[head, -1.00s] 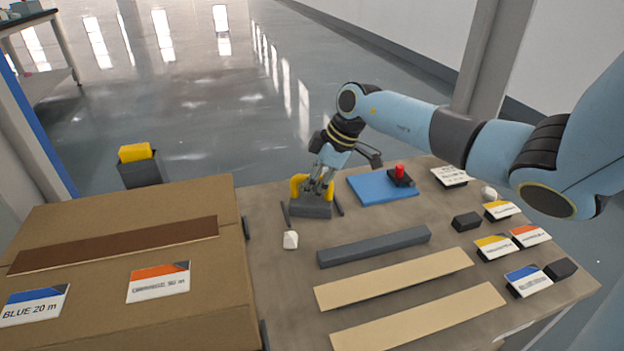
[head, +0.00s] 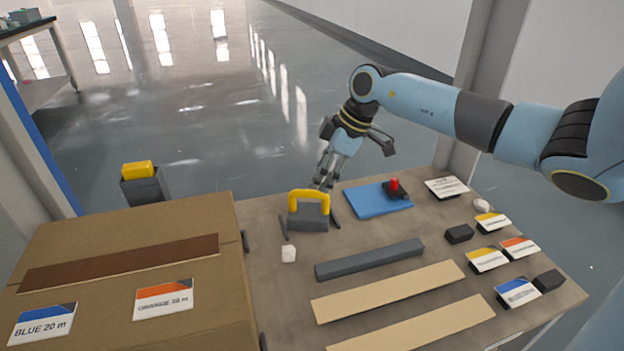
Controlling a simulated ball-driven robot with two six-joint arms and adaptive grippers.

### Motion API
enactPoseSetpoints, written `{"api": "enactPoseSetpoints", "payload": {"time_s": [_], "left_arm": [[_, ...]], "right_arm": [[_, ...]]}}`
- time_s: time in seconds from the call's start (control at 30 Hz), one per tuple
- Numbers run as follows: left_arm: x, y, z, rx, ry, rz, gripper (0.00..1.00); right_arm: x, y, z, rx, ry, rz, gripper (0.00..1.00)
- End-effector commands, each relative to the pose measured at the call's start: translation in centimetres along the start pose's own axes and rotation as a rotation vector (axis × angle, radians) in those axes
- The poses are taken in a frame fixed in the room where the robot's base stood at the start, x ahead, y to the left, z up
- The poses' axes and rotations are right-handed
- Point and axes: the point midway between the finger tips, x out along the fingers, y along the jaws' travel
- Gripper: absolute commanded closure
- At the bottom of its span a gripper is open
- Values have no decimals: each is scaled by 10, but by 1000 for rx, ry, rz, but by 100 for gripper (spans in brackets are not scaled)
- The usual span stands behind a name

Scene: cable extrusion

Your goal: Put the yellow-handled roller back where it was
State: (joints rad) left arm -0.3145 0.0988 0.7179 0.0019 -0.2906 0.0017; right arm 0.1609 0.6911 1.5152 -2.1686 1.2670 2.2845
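The yellow-handled roller (head: 309,212) stands upright on the table's back left part, its yellow arched handle on top of a dark grey body. A thin dark strip lies on each side of it. My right gripper (head: 321,183) is just behind and above the roller, apart from the handle, with its fingers pointing down. Its fingers are small and partly overlapping here, but nothing shows held between them. My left gripper is out of view.
A blue mat (head: 365,204) with a red-topped dark device (head: 395,190) lies right of the roller. A cardboard box (head: 120,255) stands left. A dark bar (head: 370,260), a white piece (head: 288,254) and label cards (head: 487,260) occupy the table (head: 470,290).

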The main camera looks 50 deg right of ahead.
Motion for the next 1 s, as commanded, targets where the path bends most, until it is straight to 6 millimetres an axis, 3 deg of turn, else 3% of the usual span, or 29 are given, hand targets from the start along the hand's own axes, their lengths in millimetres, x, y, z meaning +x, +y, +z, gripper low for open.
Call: {"api": "enactPoseSetpoints", "payload": {"time_s": [0.03, 0.1, 0.3, 1.0], "left_arm": [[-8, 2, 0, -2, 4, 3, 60], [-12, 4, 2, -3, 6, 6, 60], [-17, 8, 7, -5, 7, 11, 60], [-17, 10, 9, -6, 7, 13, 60]], "right_arm": [[-17, 1, -2, -3, -1, 3, 71], [-30, 1, -1, -2, -2, 3, 71], [-52, 0, 0, 0, 0, 1, 71], [-54, 0, 0, 1, 0, 0, 71]]}}
